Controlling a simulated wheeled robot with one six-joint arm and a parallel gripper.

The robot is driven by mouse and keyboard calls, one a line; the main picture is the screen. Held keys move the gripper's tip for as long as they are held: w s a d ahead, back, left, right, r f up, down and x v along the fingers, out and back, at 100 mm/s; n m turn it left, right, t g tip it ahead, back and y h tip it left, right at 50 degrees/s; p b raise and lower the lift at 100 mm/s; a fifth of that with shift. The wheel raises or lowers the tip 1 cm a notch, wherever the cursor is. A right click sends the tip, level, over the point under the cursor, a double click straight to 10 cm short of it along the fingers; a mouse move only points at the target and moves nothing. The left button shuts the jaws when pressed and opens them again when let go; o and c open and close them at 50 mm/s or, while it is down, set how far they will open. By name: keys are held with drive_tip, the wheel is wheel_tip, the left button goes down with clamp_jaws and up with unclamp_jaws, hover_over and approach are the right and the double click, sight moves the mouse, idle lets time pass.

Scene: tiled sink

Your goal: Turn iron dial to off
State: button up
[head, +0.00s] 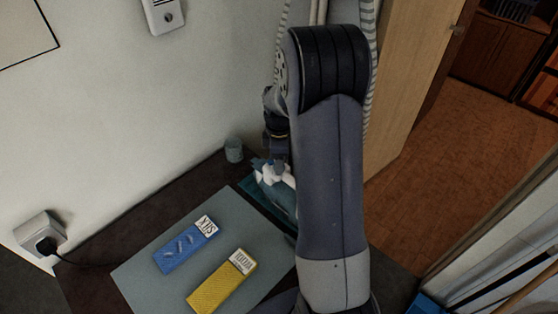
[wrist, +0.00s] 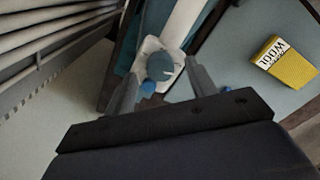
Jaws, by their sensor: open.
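The iron (head: 284,188) stands at the back of the dark table in the head view, white and teal, partly hidden behind my arm. In the wrist view the white end of the iron (wrist: 146,49) shows with a round grey-blue dial (wrist: 159,66) on it. The dial has a small pale mark toward its lower right. My gripper (wrist: 162,82) is open, with one finger on each side of the dial and a gap around it. I cannot tell whether a fingertip touches the iron. In the head view my arm mostly hides the gripper.
A blue box (head: 187,246) and a yellow box (head: 222,284) lie on a grey board (head: 140,276). A small cup (head: 234,150) stands by the wall. A wall socket with a plug (head: 42,236) is at left. A wooden door (head: 405,80) stands behind my arm.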

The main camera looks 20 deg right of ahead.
wheel_tip(320, 180, up, 10)
idle(0.3)
drive_tip(key=shift+f+b, duration=0.1)
drive_tip(key=shift+b, duration=0.2)
wheel_tip(320, 180, down, 11)
drive_tip(key=m+b, duration=0.3)
drive_tip(key=m, duration=1.5)
drive_tip(key=shift+m, duration=0.4)
drive_tip(key=c, duration=1)
